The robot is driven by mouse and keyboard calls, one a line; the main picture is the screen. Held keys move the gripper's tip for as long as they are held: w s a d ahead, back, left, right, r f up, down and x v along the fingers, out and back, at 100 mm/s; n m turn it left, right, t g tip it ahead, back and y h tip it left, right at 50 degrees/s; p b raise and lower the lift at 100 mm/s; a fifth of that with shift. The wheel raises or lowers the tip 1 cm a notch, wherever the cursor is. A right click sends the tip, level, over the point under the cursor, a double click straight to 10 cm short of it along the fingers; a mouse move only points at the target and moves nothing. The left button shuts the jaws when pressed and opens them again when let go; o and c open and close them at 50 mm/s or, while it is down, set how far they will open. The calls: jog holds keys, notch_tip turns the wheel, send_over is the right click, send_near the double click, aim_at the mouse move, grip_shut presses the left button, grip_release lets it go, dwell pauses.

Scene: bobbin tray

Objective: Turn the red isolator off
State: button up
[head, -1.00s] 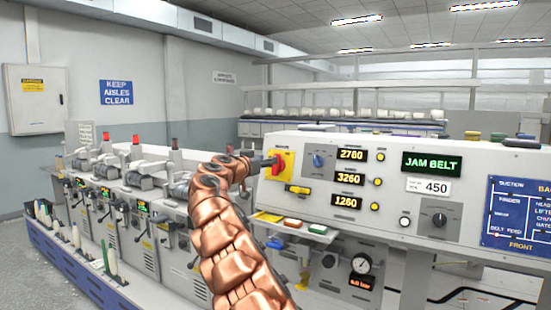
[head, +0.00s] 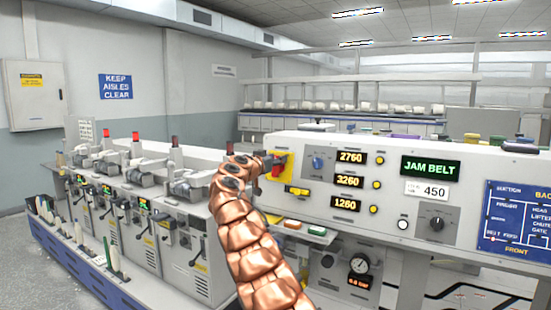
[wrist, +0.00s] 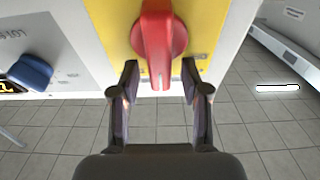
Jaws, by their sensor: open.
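The red isolator (head: 277,170) is a red rotary handle on a yellow plate (head: 290,160) at the left end of the grey control panel. In the wrist view the red handle (wrist: 157,42) points along the picture's vertical, on its yellow plate (wrist: 205,30). My gripper (wrist: 160,75) is open, with one finger on each side of the handle's near end. I cannot tell whether the fingers touch it. In the head view my gripper (head: 268,160) is at the plate's left edge, partly hidden by my copper-coloured arm.
A blue knob (head: 318,162) sits right of the isolator, and it also shows in the wrist view (wrist: 32,72). A yellow part (head: 297,190) is just below. Machine units (head: 180,250) line the left.

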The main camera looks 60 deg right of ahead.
dwell(0.3)
grip_shut()
dwell(0.3)
